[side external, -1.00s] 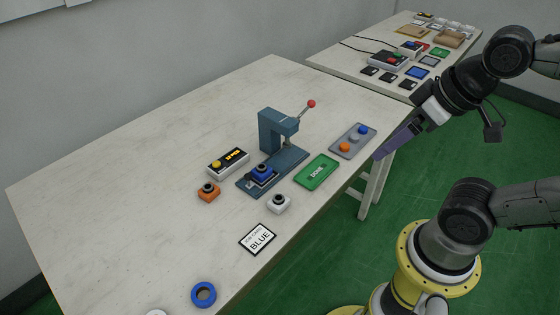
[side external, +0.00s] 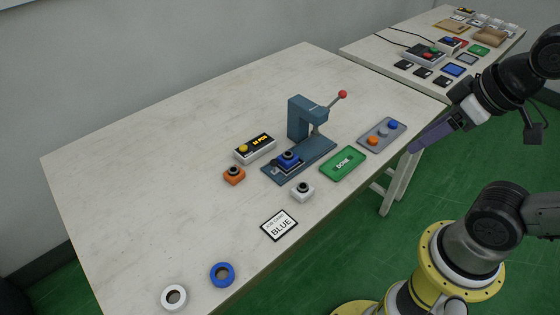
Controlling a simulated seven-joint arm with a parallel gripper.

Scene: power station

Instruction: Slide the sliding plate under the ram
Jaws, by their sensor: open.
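A blue-grey press (side external: 297,118) with a red-knobbed lever stands on the table. Its ram (side external: 316,128) hangs from the head above the rear part of the base. The sliding plate (side external: 292,170) sits at the front-left end of the base, out from under the ram. A blue block with a black ring on top (side external: 288,158) rests on the plate. My gripper (side external: 413,148) is open, with purple fingers seen nearly edge-on. It is at the table's right edge, right of the grey tray and well apart from the plate. The gap between its fingers is hidden.
A BLUE card (side external: 279,225) and two rings (side external: 222,274) lie in front.

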